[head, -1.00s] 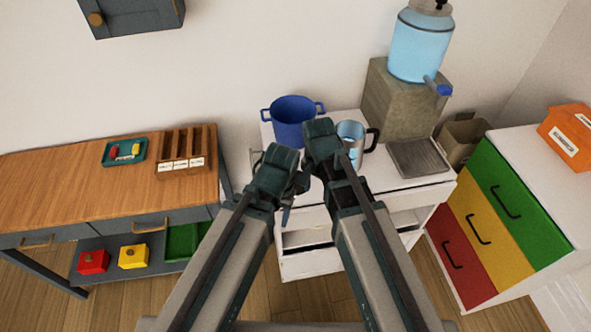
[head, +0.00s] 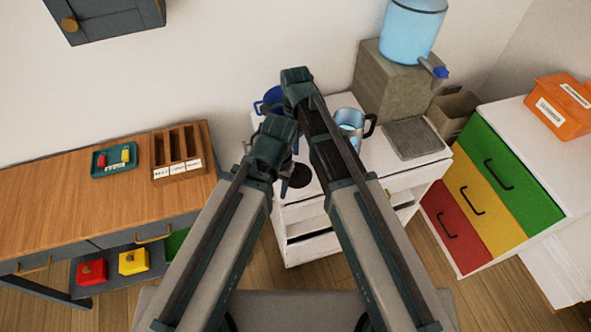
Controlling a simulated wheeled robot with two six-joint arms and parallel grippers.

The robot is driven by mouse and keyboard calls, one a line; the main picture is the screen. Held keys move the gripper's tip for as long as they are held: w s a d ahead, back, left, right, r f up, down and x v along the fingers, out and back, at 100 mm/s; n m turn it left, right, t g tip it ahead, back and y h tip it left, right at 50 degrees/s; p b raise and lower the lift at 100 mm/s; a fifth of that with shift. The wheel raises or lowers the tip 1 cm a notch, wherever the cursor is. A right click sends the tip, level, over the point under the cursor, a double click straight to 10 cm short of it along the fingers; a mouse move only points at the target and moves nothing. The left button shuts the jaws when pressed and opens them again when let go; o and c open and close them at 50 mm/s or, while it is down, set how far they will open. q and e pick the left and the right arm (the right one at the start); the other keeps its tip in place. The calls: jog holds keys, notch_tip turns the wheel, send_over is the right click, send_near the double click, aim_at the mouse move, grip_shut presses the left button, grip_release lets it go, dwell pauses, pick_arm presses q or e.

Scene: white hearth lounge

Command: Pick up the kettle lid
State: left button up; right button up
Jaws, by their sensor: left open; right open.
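A dark round piece (head: 300,175), which looks like the kettle lid, shows on the white cabinet top just right of my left gripper (head: 277,146). My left gripper partly covers it, and I cannot tell whether they touch. A light blue metal vessel with a dark handle, likely the kettle (head: 349,126), stands to the right behind my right arm. My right gripper (head: 298,88) is higher in the head view, in front of the blue pot (head: 268,103), and hides much of it. Both grippers are open, with their fingertips mostly hidden behind their own bodies.
The white cabinet (head: 318,246) carries a grey tray (head: 412,139) and a stone block (head: 395,80) under a water dispenser (head: 411,30). A wooden table (head: 60,190) stands left. A drawer unit (head: 500,190) with coloured fronts stands right.

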jog(key=b, duration=0.9)
send_over(296, 169)
notch_tip(296, 169, down, 9)
jog(key=shift+w+r, duration=0.15)
jog(key=shift+r, duration=0.05)
notch_tip(296, 169, down, 5)
jog(key=b, duration=0.5)
jog(key=shift+f, duration=0.15)
jog(key=shift+c, duration=0.3)
grip_shut()
